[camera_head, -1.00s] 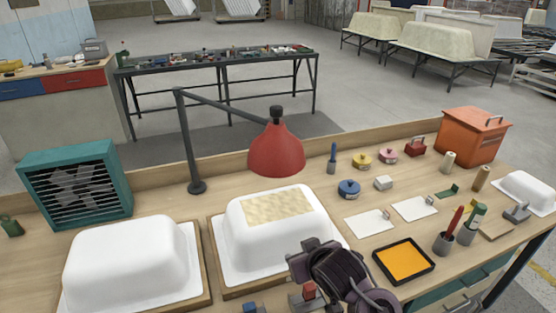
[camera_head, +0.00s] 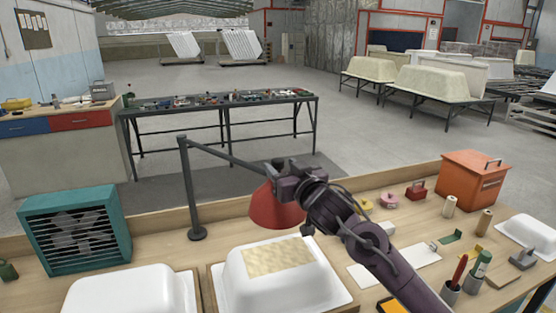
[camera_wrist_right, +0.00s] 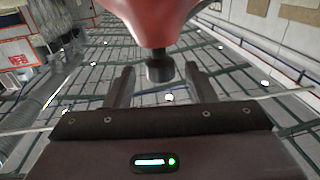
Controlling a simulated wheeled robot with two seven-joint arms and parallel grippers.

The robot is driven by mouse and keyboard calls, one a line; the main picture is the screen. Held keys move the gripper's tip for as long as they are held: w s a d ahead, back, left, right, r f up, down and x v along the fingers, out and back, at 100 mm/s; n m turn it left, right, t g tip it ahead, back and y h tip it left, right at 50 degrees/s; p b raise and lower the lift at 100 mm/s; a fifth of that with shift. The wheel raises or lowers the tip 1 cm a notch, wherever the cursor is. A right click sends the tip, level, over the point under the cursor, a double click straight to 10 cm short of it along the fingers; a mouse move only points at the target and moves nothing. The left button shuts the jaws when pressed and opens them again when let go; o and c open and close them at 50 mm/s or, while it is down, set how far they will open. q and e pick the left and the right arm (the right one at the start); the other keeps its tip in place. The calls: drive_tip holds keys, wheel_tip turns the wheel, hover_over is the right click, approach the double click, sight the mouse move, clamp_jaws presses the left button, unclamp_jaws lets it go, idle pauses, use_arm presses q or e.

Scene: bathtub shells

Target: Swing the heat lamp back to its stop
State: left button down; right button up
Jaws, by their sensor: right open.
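The heat lamp is a red shade (camera_head: 272,208) on a dark arm (camera_head: 225,155) and upright post (camera_head: 190,190). It hangs over the far side of the middle white tub shell (camera_head: 300,285), which has a pale fibre patch (camera_head: 277,257) on top. My right gripper (camera_head: 283,170) is at the top of the shade and hides the dark knob in the head view. In the right wrist view the shade (camera_wrist_right: 155,18) and its knob (camera_wrist_right: 160,68) show ahead of the open fingers (camera_wrist_right: 160,88). The knob is in line with the finger gap; I cannot tell contact. My left gripper is not in view.
A teal fan heater (camera_head: 75,228) stands left of the post, and another white shell (camera_head: 130,295) is in front. An orange box (camera_head: 473,178), tins and tool cups fill the right. My right forearm crosses the bench's right middle. The bench has a raised back edge (camera_head: 160,220).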

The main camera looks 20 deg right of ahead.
drive_tip(key=shift+w+a+p, duration=0.15)
drive_tip(key=shift+w, duration=0.6)
drive_tip(key=shift+w+a+p, duration=0.1)
drive_tip(key=shift+w+p, duration=0.05)
drive_tip(key=shift+w, duration=0.6)
drive_tip(key=shift+c, duration=0.4)
clamp_jaws()
